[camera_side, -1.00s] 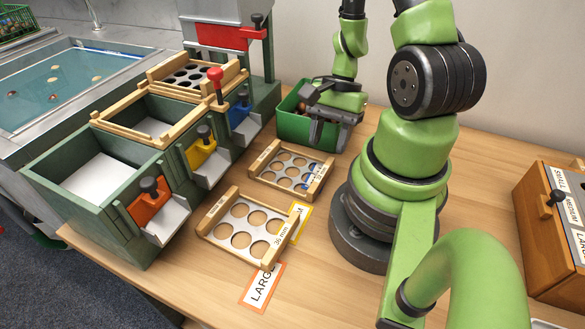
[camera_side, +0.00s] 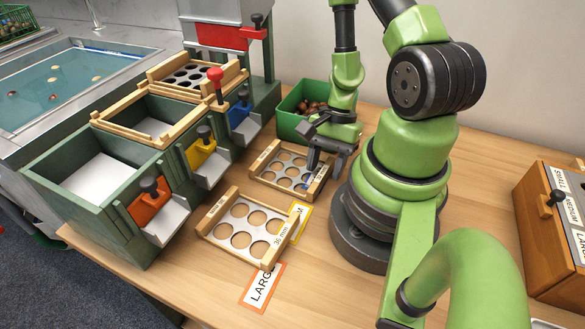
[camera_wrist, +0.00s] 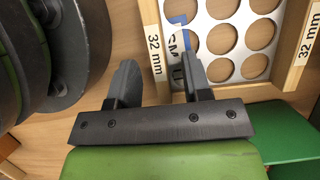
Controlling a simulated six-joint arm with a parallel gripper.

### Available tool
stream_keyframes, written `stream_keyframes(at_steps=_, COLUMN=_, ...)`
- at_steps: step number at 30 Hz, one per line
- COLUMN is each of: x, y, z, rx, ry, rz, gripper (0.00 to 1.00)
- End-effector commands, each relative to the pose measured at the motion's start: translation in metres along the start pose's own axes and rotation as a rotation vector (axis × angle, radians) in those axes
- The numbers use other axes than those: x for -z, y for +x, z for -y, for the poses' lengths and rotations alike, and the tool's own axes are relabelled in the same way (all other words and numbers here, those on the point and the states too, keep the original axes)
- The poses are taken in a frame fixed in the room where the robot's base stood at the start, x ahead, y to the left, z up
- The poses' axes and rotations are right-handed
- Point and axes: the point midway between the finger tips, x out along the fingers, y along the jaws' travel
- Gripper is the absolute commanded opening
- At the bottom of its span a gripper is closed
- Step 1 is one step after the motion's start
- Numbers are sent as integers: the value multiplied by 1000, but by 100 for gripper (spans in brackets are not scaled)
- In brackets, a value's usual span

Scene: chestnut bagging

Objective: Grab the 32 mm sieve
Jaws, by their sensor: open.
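The 32 mm sieve (camera_side: 264,158), a metal plate with round holes between two wooden rails, lies flat on the table in the side view. In the wrist view its labelled near rail (camera_wrist: 153,42) runs up from between my fingertips, and its holed plate fills the upper right. My gripper (camera_side: 324,173) is open and empty at the sieve's right end, pointing down. In the wrist view my gripper (camera_wrist: 158,68) has one finger on each side of that rail's line. I cannot tell whether the fingers touch the sieve or hover just above it.
The 36 mm sieve (camera_side: 219,213) lies in front, with an orange-edged LARGE card (camera_side: 261,288) beside it. A green bin (camera_side: 288,125) holding chestnuts stands behind. The green sorting station (camera_side: 110,238) with coloured chutes is at left. A wooden label box (camera_side: 540,235) stands at right.

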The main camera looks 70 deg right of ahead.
Motion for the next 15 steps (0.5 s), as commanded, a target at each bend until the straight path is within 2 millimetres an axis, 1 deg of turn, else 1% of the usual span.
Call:
stream_keyframes(at_steps=9, x=0, y=2, z=0, rx=-1, ry=0, rz=-1, gripper=45)
stream_keyframes(at_steps=10, x=0, y=2, z=0, rx=-1, ry=0, rz=-2, gripper=40)
stream_keyframes(at_steps=11, x=0, y=2, z=0, rx=-1, ry=0, rz=-1, gripper=33)
stream_keyframes(at_steps=12, x=0, y=2, z=0, rx=-1, ry=0, rz=-1, gripper=24)
stream_keyframes(at_steps=14, x=0, y=2, z=0, rx=0, ry=0, rz=-1, gripper=10)
stream_keyframes(at_steps=15, x=0, y=2, z=0, rx=0, ry=0, rz=-1, gripper=1)
